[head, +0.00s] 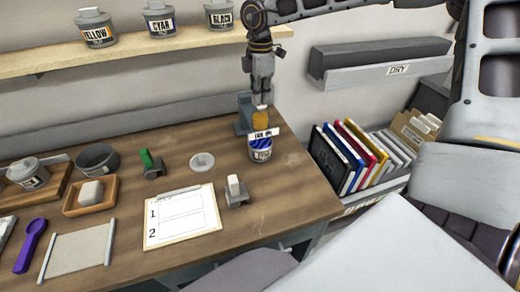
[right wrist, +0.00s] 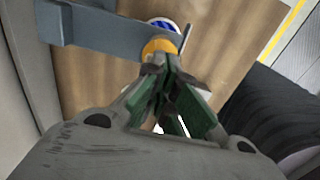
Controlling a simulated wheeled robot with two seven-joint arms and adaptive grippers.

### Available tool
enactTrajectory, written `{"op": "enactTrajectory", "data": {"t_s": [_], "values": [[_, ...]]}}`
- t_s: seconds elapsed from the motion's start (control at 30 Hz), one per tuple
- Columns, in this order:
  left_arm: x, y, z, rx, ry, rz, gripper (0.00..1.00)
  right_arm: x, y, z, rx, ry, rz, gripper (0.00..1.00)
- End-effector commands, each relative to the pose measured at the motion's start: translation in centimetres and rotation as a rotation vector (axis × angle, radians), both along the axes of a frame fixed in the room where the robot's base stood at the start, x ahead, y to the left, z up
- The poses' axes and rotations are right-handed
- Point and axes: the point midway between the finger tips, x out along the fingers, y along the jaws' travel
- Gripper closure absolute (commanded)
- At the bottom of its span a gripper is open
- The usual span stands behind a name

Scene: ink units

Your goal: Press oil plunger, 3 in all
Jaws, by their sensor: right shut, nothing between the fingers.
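The oil dispenser is a blue-grey stand (head: 243,112) with an orange plunger (head: 260,119) at the back right of the wooden table. A labelled plate sits below the plunger, and a tin with blue and white stripes (head: 260,152) stands under it. My right gripper (head: 262,103) is shut and empty, pointing down right above the plunger's top. The right wrist view shows the shut fingertips (right wrist: 162,62) at the orange plunger (right wrist: 158,46), with the stand's arm (right wrist: 90,26) beside it. I cannot tell whether they touch. My left gripper is out of view.
A white stamp-like block (head: 234,190), a numbered sheet (head: 182,214) and a green-handled tool (head: 148,162) lie to the left on the table. A rack of coloured panels (head: 345,155) stands at the right. A shelf (head: 130,53) with ink cans runs above.

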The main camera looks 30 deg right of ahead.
Motion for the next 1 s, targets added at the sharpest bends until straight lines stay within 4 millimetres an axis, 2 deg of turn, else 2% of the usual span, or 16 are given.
{"op": "enactTrajectory", "data": {"t_s": [0.7,1.0], "values": [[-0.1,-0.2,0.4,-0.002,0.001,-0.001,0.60,0.0,0.0,2.6,-0.001,0.000,0.000,1.00],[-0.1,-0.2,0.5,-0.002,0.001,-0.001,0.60,0.0,0.0,2.9,0.000,0.000,0.000,1.00]]}}
